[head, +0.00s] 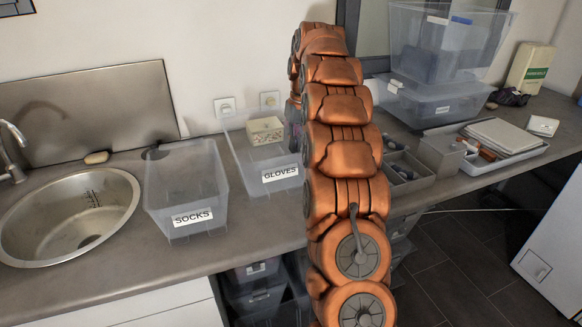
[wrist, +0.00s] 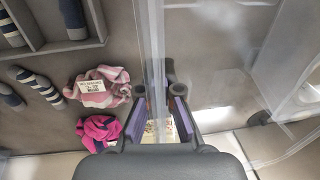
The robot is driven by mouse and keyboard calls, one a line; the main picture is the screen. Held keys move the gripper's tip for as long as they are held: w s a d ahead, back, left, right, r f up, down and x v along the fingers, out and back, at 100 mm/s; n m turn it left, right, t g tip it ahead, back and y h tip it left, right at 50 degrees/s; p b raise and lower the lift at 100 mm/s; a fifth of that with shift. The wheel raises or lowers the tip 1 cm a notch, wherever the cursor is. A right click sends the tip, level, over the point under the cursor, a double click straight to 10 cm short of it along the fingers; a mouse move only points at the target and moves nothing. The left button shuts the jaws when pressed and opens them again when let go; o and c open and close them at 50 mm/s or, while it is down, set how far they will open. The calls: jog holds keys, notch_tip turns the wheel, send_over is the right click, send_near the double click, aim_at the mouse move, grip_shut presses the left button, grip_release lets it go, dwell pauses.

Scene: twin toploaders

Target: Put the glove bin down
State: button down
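The glove bin (head: 236,150) is a clear plastic tub with a GLOVES label on its front. In the head view it stands at the counter's middle, right of the socks bin, and seems to rest on the counter. My arm covers its right side and hides my gripper there. In the wrist view my gripper (wrist: 159,92) has its two purple-padded fingers on either side of a clear plastic wall (wrist: 156,40), likely the bin's. A gap shows between the pads, so the fingers look open around it. Whether either pad touches the wall is hard to tell.
The clear socks bin (head: 187,190) stands beside the sink (head: 70,212). A small patterned box (head: 265,130) shows at the glove bin. Pink knitted items (wrist: 103,88) lie near my fingers. A grey organizer (head: 405,172), a tray (head: 500,152) and stacked clear bins (head: 440,100) are to the right.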

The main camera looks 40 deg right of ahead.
jog(key=shift+f+p, duration=0.75)
jog(key=shift+f, duration=2.65)
jog(key=c, duration=1.3)
grip_release()
jog(key=shift+f, duration=0.15)
